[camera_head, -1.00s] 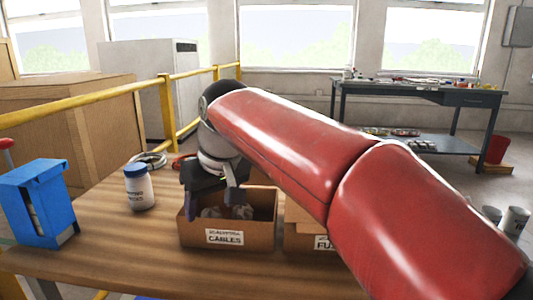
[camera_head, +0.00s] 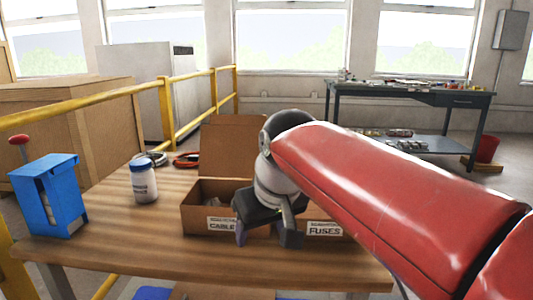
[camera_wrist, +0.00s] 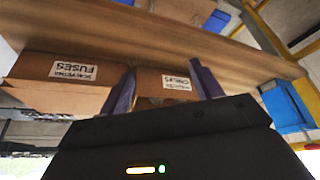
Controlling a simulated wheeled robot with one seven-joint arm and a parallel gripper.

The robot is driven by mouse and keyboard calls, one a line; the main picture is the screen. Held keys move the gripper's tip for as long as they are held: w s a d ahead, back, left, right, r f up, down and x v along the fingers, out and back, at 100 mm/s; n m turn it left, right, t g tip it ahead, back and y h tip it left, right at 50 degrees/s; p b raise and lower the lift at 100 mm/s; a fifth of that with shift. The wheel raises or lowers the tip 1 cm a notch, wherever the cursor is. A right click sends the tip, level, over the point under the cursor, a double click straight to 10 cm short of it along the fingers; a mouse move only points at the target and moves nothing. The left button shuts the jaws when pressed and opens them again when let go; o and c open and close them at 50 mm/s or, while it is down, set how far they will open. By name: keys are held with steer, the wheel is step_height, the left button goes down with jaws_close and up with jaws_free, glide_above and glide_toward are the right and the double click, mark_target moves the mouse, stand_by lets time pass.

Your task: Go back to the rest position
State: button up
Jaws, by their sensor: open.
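My gripper (camera_head: 265,236) is open in the head view, in front of the two cardboard boxes on the wooden table (camera_head: 125,240). It covers part of the cables box (camera_head: 196,217) and part of the fuses box (camera_head: 328,229). In the wrist view its two fingers (camera_wrist: 162,92) stand apart, with the cables box (camera_wrist: 160,103) showing between them. The fuses box (camera_wrist: 60,97) is at the left of that view. No object shows between the fingers. My red arm reaches in from the right of the head view.
A blue device (camera_head: 48,198) with a red knob and a white bottle with a blue cap (camera_head: 144,182) stand on the table's left. Coiled cables (camera_head: 186,160) lie behind. A yellow railing (camera_head: 167,110) runs behind the table. A dark workbench (camera_head: 405,98) stands farther back.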

steer(key=s+d+f+m+t+h, duration=0.1)
steer(key=s+d+f+m, duration=0.4)
steer(key=s+d+f, duration=0.8)
steer(key=s+d+h, duration=0.1)
steer(key=d, duration=0.2)
steer(key=shift+f, duration=0.2)
steer(key=shift+s, duration=0.1)
